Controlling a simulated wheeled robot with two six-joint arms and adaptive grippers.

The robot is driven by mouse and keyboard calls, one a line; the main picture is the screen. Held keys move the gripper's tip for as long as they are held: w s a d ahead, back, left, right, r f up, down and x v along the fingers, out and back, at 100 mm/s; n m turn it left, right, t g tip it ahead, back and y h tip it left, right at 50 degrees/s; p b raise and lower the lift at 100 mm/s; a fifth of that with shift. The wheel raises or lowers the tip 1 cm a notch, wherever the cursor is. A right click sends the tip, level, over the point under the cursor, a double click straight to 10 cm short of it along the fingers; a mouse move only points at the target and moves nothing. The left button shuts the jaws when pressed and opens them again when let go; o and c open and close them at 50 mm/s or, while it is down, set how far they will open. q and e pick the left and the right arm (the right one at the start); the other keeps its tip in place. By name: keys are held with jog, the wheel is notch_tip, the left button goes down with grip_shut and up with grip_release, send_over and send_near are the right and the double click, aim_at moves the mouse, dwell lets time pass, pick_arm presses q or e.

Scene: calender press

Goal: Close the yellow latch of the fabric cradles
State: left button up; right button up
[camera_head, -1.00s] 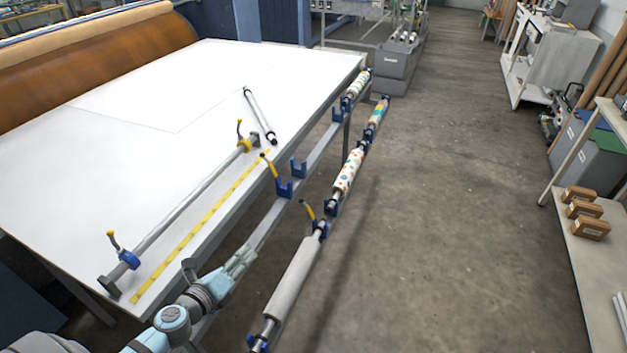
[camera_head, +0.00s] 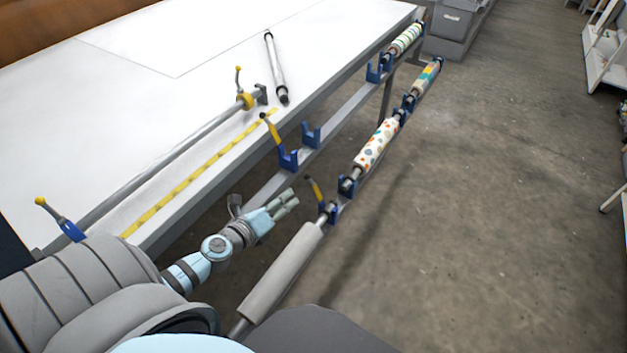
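A yellow latch lever (camera_head: 270,128) stands tilted up from a blue cradle (camera_head: 288,160) on the rail along the table side. A second yellow latch lever (camera_head: 314,188) stands tilted up at a lower blue cradle (camera_head: 333,214), at the upper end of a pale fabric roll (camera_head: 283,270). This roll's lower end is hidden by my body. My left gripper (camera_head: 286,202) is close to the left of the lower latch, apart from it in the picture, and appears empty. Its finger gap is too small to judge. My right gripper is out of view.
A white table (camera_head: 150,90) bears a long bar with yellow-knobbed levers (camera_head: 239,80), a yellow measuring strip (camera_head: 190,182) and a loose roller (camera_head: 275,68). Patterned fabric rolls (camera_head: 376,146) sit in cradles farther along.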

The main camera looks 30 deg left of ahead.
aim_at(309, 177)
pick_arm(q)
jog(key=b+x, duration=0.3)
jog(key=x, duration=1)
jog(key=shift+w+a, duration=0.15)
jog(key=shift+w, duration=0.1)
jog(key=shift+r, duration=0.1)
grip_shut()
